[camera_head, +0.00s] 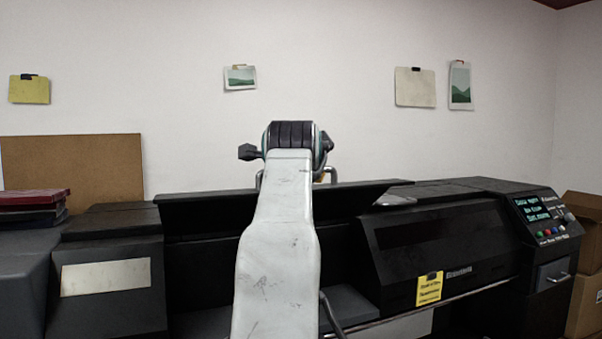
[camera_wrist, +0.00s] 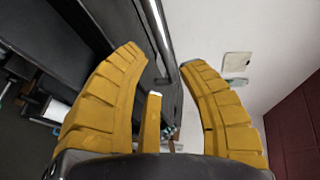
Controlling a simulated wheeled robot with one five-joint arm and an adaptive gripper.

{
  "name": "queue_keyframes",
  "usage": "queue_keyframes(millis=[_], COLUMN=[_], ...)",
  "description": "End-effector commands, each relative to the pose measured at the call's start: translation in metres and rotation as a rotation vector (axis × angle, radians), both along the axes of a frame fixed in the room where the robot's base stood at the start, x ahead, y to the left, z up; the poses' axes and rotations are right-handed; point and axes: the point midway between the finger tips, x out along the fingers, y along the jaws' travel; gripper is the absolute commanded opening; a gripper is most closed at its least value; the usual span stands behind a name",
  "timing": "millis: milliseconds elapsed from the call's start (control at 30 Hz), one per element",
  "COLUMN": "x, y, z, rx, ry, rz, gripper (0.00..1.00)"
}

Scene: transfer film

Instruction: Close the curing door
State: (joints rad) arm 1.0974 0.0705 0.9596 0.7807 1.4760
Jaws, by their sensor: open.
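The curing door appears to be the raised black lid (camera_head: 365,193) in the middle of the dark machine in the head view. It stands open, with its middle hidden behind my arm. A metal handle (camera_head: 333,173) shows at its top edge beside my arm. A silver bar (camera_wrist: 156,25) with a dark edge runs between and beyond the fingertips. I cannot tell whether the fingers touch it.
The black machine (camera_head: 440,245) spans the width, with a yellow note and a front rail (camera_head: 455,301). A control panel (camera_head: 545,215) is at right, with cardboard boxes (camera_head: 585,255) beyond. Red books (camera_head: 33,198) lie at left. The wall above is clear apart from pinned papers.

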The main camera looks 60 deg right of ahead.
Motion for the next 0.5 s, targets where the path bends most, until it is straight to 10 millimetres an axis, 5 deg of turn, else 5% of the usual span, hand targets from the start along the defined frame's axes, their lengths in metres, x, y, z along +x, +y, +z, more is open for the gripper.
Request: queue_keyframes(millis=[500], x=[0.026], y=[-0.049], z=[-0.011], rx=[0.002], ry=[0.001], rz=[0.001], gripper=[0.36])
